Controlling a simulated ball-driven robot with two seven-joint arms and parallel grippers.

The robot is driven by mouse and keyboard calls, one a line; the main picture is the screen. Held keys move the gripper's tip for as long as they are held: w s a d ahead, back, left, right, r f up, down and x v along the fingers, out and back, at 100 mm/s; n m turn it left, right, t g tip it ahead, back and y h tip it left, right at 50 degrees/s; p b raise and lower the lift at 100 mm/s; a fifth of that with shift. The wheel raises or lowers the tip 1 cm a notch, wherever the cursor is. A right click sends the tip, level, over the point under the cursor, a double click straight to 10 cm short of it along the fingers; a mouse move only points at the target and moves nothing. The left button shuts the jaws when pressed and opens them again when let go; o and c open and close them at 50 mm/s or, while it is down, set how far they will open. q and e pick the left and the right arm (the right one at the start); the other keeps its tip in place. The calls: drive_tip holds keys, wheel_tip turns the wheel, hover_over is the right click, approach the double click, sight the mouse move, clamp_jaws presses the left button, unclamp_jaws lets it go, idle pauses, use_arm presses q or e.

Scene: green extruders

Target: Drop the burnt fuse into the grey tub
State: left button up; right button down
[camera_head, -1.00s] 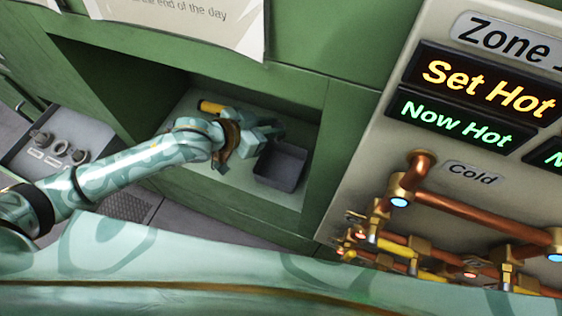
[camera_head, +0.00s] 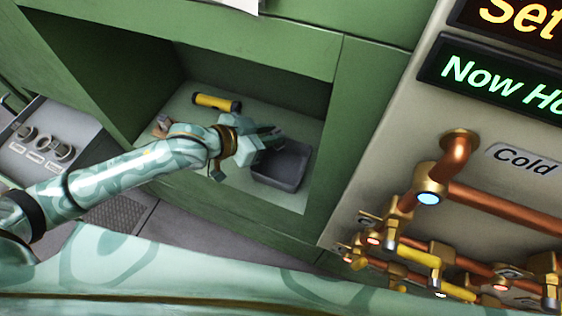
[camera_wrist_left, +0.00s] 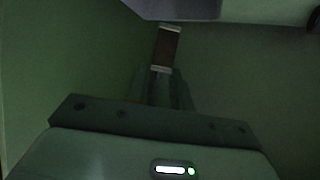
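The grey tub (camera_head: 280,175) stands on the floor of a green alcove in the head view. Its edge also shows at the top of the left wrist view (camera_wrist_left: 180,9). My left gripper (camera_head: 268,137) reaches over the tub's back left part. In the left wrist view a dark fuse with pale metal ends, the burnt fuse (camera_wrist_left: 167,48), sits at the tips of my left gripper (camera_wrist_left: 163,75), which looks shut on it. The wrist view is dim. In the head view I cannot clearly make out the fuse at the fingertips. My right gripper is not in view.
A yellow cylinder with dark ends (camera_head: 216,102) lies behind my wrist in the alcove. A small brownish thing (camera_head: 161,125) lies at its left. The alcove's green walls close in around the arm. Copper pipes (camera_head: 455,160) stick out from a panel at right.

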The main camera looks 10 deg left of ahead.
use_arm(q)
drive_tip(key=o, duration=0.5)
drive_tip(key=p+v, duration=0.4)
drive_tip(key=v, duration=1.2)
drive_tip(key=shift+s, duration=0.15)
drive_tip(key=shift+a, duration=0.1)
